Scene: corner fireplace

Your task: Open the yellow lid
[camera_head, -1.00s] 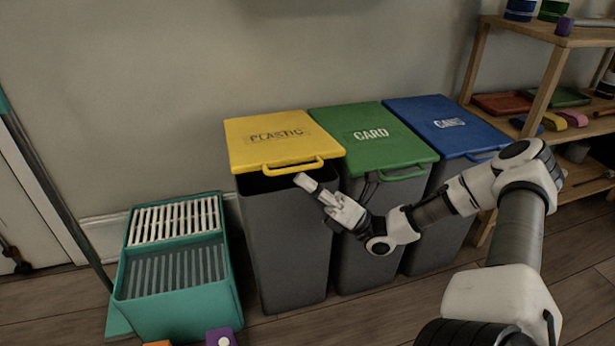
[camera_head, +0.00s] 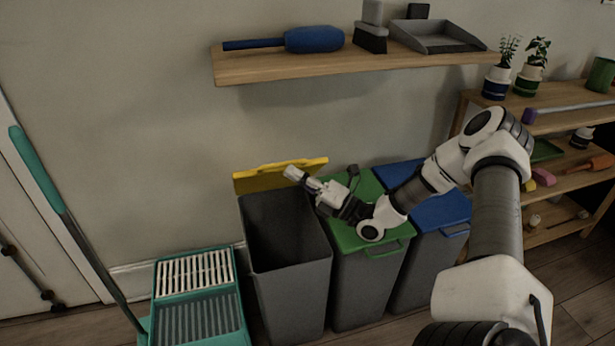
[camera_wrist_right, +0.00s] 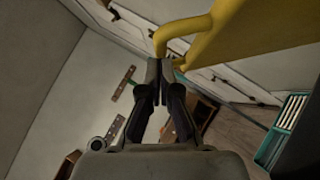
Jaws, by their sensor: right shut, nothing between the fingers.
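The yellow lid (camera_head: 258,179) stands steeply raised at the back of the left grey bin (camera_head: 290,265), whose dark inside shows open. My right gripper (camera_head: 291,173) is in front of the raised lid, above the bin's right side. In the right wrist view the yellow lid (camera_wrist_right: 262,30) and its looped handle (camera_wrist_right: 185,28) are just beyond my shut fingertips (camera_wrist_right: 157,68). Nothing shows between the fingers. I cannot tell whether the fingertips touch the handle. My left gripper is not in view.
Shut bins with a green lid (camera_head: 345,236) and a blue lid (camera_head: 445,212) stand to the right. A wooden wall shelf (camera_head: 290,68) hangs above. A teal bucket (camera_head: 195,300) and a teal-handled mop (camera_head: 62,205) stand at the left.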

